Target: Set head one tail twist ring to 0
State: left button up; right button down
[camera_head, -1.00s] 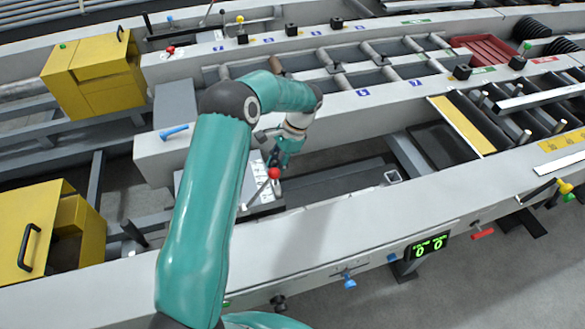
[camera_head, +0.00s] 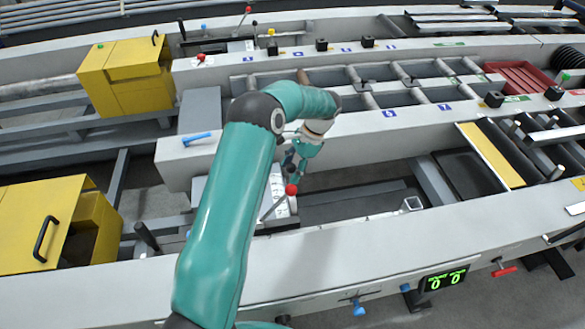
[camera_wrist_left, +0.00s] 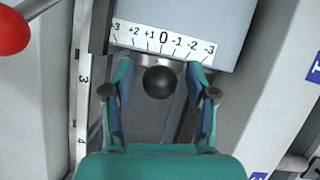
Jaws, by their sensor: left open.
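In the left wrist view a black ball knob (camera_wrist_left: 159,82) stands between the two open fingers of my left gripper (camera_wrist_left: 159,98), with gaps showing on both sides. Just beyond it is a white scale (camera_wrist_left: 163,40) with numbers either side of 0. The knob lies just below the 0, slightly to its left. I cannot make out the ring itself beneath the knob. In the head view my left gripper (camera_head: 302,158) points down over the near trough, and the knob is hidden there. My right gripper is not in view.
A lever with a red ball (camera_head: 291,189) stands close to the gripper; the ball also shows in the left wrist view (camera_wrist_left: 12,30). A second scale (camera_wrist_left: 82,100) runs beside it. A yellow box (camera_head: 45,225) is at left. A green display (camera_head: 444,280) reads zeros.

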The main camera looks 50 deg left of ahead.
pick_arm(q)
jog(key=v, duration=1.2)
jog(key=shift+d+f, duration=0.1)
